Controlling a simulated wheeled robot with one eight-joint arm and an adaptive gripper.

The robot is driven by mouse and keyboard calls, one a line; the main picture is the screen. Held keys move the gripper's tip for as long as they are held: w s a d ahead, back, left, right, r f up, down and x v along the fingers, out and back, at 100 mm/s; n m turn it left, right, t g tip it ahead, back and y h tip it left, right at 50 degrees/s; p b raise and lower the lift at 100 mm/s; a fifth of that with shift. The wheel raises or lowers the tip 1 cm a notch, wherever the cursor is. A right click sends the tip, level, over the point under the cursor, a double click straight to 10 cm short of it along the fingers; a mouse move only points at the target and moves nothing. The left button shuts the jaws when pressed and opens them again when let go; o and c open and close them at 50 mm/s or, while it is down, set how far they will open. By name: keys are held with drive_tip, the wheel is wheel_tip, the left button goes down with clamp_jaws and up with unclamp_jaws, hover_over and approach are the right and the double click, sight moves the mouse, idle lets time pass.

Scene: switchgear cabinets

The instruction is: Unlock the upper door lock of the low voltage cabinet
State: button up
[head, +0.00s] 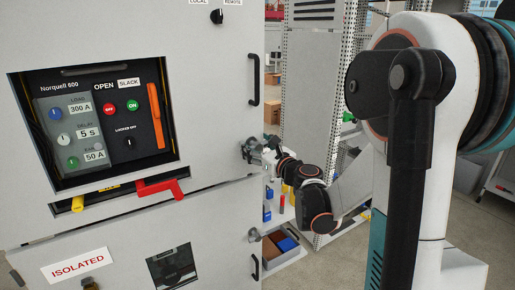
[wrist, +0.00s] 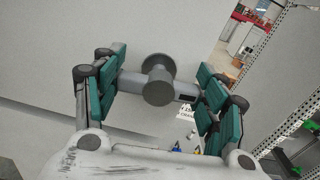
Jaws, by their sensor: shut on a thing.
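My gripper (head: 258,153) is at the right edge of the grey cabinet (head: 215,120), just above the seam between its upper and lower doors. In the wrist view my gripper (wrist: 158,88) has its teal pads on both ends of a grey lock handle (wrist: 158,82), a crossbar with a round hub in the middle. The bar lies slightly tilted, its right end lower, in front of the pale door face. In the head view the gripper covers most of the handle.
Black door pulls (head: 254,80) stand on the right edge. A red lever (head: 160,188) and a yellow one stick out below the breaker panel (head: 100,115). A perforated shelf post (head: 345,75) and bins (head: 283,245) stand right of the cabinet, close to my arm.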

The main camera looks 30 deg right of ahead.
drive_tip(key=n+b, duration=0.2)
drive_tip(key=n, duration=0.2)
drive_tip(key=shift+a+f, duration=0.1)
drive_tip(key=n+b, duration=0.1)
drive_tip(key=n, duration=0.3)
drive_tip(key=shift+n+b, duration=0.4)
drive_tip(key=n+b, duration=0.1)
drive_tip(key=n, duration=0.3)
drive_tip(key=shift+a+f, duration=0.1)
drive_tip(key=shift+n+b, duration=0.55)
drive_tip(key=shift+n, duration=1.55)
drive_tip(key=o, duration=1.1)
drive_tip(key=shift+s, duration=0.1)
